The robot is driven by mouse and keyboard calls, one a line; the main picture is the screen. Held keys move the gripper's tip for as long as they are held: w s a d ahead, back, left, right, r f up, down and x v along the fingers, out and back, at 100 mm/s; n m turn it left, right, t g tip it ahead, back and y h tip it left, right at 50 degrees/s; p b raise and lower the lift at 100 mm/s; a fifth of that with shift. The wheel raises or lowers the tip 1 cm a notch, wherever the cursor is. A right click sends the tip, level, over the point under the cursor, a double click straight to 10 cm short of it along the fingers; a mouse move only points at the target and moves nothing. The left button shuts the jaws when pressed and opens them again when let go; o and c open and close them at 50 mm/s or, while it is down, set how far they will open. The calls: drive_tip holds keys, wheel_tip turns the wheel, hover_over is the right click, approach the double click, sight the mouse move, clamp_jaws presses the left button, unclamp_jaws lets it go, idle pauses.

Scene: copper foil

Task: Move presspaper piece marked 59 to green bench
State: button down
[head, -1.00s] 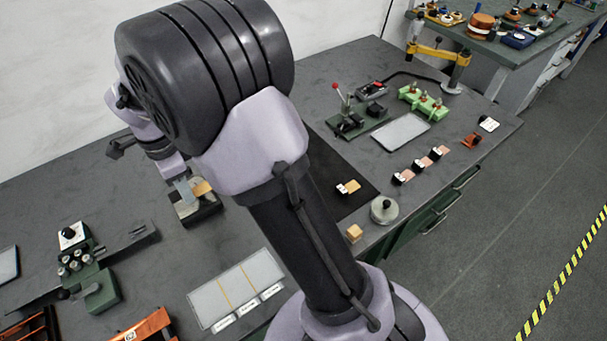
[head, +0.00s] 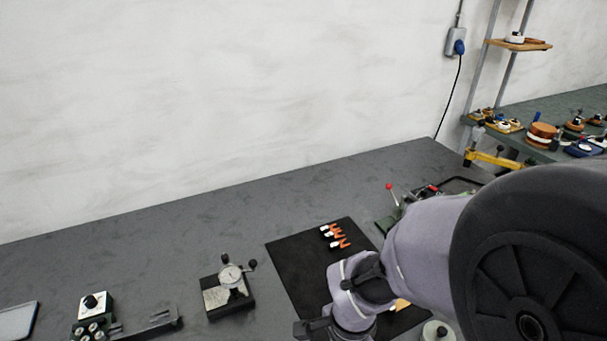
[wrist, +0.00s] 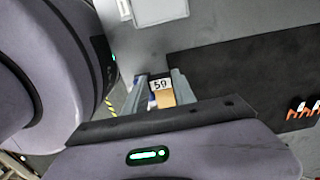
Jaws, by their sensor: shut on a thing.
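The presspaper piece marked 59 (wrist: 166,99) shows in the wrist view as a tan piece with a white label. It sits between the two fingers of my gripper (wrist: 158,80), which is shut on it. In the head view my wrist is low over the black mat, and the fingertips and held piece are hidden or below the frame. A bench with a dark green top (head: 585,103) stands at the back right, well away from my gripper, with several items on it.
The black mat (head: 295,262) carries several orange pieces with white labels (head: 335,237) and a tan piece (head: 402,304). A dial gauge on a black base (head: 229,292) stands left of the mat. A yellow bracket (head: 492,158) is near the far bench. Grey worktop between gauge and wall is clear.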

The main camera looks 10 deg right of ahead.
drive_tip(key=w, duration=0.3)
drive_tip(key=w+f, duration=0.1)
drive_tip(key=w, duration=0.5)
drive_tip(key=shift+f+b, duration=0.25)
drive_tip(key=shift+b, duration=0.1)
wheel_tip(320, 180, down, 3)
drive_tip(key=shift+f+b, duration=0.15)
drive_tip(key=shift+b, duration=0.75)
drive_tip(key=c, duration=1)
unclamp_jaws()
